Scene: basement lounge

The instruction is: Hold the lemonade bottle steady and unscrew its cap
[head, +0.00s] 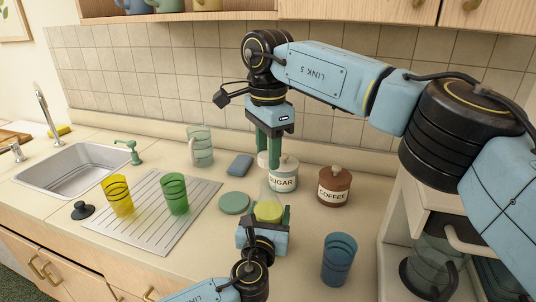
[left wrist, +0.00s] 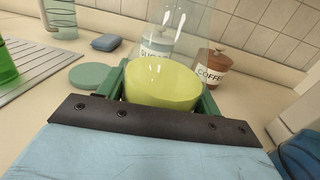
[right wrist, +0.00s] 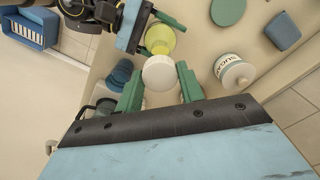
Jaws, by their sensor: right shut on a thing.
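The lemonade bottle (head: 268,208) is clear with yellow lemonade low inside, and stands upright near the counter's middle. My left gripper (left wrist: 163,82) is shut around its lower part, a green finger on each side. My right gripper (head: 268,158) points down from above, its fingers shut on the white cap (right wrist: 158,73). The cap also shows pale between the fingers in the head view (head: 263,159). The bottle's clear upper part is faint, so I cannot tell whether the cap still touches the neck.
A sugar jar (head: 283,177) stands close behind the bottle, with a coffee jar (head: 334,187) to its right. A blue cup (head: 339,258) is at front right. A green disc (head: 234,203) and blue sponge (head: 239,165) lie left. Yellow (head: 117,196) and green (head: 174,194) cups stand on the drainboard.

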